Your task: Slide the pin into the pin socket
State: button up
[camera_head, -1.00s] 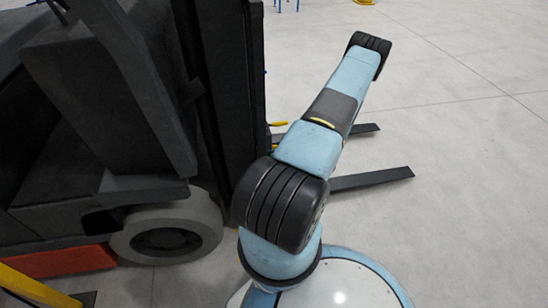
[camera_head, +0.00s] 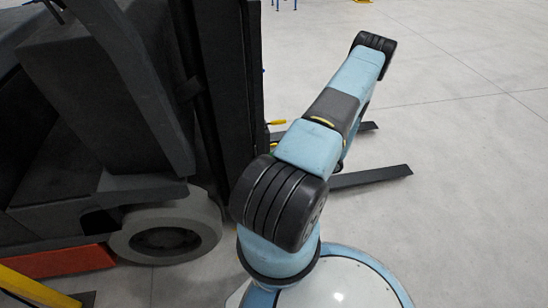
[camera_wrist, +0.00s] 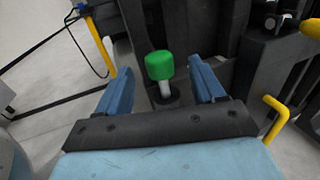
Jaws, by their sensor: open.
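In the wrist view a pin with a green cap (camera_wrist: 159,66) and a pale shaft (camera_wrist: 165,89) stands in front of my gripper (camera_wrist: 158,85). The shaft's lower end meets a dark round base (camera_wrist: 166,101); I cannot tell how deep it sits. My gripper is open, with one blue finger on each side of the pin and a gap on both sides. In the head view my arm reaches up and right, and the gripper and pin are hidden.
A dark forklift (camera_head: 110,110) with a grey wheel (camera_head: 165,232) fills the left of the head view, its forks (camera_head: 372,177) low beyond my arm. In the wrist view a yellow post (camera_wrist: 98,42) stands left and a yellow handle (camera_wrist: 277,118) right. The floor at right is clear.

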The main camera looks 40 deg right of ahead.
jog(key=v, duration=1)
dwell(0.3)
